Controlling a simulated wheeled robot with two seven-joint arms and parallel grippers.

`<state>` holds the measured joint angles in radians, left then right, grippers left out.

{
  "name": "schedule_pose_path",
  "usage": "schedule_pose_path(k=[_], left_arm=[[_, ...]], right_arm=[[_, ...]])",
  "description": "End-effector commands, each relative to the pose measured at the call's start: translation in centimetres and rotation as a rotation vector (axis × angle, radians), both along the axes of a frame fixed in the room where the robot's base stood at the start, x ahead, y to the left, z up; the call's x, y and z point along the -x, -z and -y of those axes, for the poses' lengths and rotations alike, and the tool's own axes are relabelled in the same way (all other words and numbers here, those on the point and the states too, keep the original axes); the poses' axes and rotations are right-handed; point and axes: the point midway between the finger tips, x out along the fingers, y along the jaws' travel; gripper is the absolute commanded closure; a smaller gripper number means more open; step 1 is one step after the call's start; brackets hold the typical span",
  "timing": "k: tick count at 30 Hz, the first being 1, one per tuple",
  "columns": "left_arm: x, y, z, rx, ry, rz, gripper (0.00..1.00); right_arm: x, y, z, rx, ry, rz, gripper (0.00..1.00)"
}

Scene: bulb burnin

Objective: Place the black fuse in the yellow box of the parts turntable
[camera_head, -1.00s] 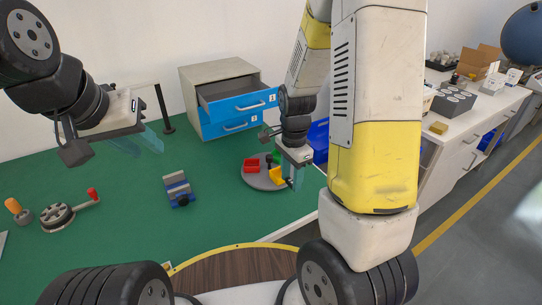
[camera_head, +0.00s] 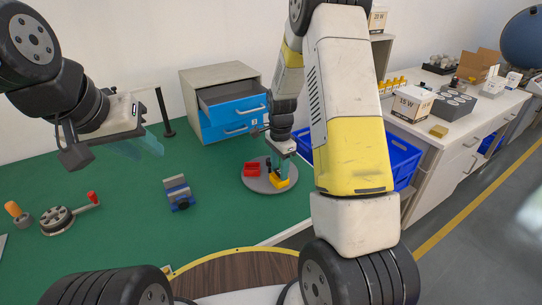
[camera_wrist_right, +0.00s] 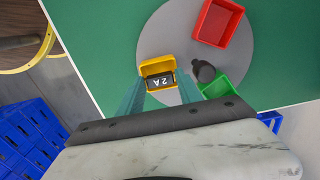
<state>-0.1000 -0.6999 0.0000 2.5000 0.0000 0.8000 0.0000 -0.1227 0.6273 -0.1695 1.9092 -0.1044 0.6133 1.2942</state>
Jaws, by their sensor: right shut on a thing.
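A black fuse marked "2A" (camera_wrist_right: 160,81) is held between the fingertips of my right gripper (camera_wrist_right: 160,88). In the right wrist view it lies over the opening of the yellow box (camera_wrist_right: 151,67); whether it touches the floor of the box I cannot tell. The yellow box (camera_head: 280,184) stands on the grey parts turntable (camera_head: 256,186), on the side nearer to me. My right gripper (camera_head: 281,168) points down at it. My left gripper (camera_head: 140,143) is empty, raised above the left of the table, its fingers apart.
The turntable also carries a red box (camera_wrist_right: 216,22), a green box (camera_wrist_right: 217,87) and a black knob (camera_wrist_right: 203,71) close to the right finger. A drawer cabinet (camera_head: 222,82) stands behind, its top drawer open. A blue-grey fixture (camera_head: 179,192) stands left on the green table.

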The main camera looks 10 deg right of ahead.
Motion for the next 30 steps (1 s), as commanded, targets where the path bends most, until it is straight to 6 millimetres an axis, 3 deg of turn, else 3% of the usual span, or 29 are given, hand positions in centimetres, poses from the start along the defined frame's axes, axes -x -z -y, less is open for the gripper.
schedule_pose_path(k=[20, 21, 24, 30], left_arm=[[0.0, 0.0, 0.0, 0.0, 0.0, 0.0, 0.69], [0.0, 0.0, 0.0, 0.0, 0.0, 0.0, 0.69], [0.0, 0.0, 0.0, 0.0, 0.0, 0.0, 0.69], [0.0, 0.0, 0.0, 0.0, 0.0, 0.0, 0.69]], right_arm=[[0.0, 1.3, 0.0, 0.001, -0.002, 0.0, 1.0], [0.1, 1.4, 0.0, 0.0, -0.001, -0.001, 0.5], [0.2, 1.4, 0.0, 0.0, -0.001, -0.004, 0.36], [0.4, 1.5, 0.1, 0.002, 0.001, -0.009, 0.36]])
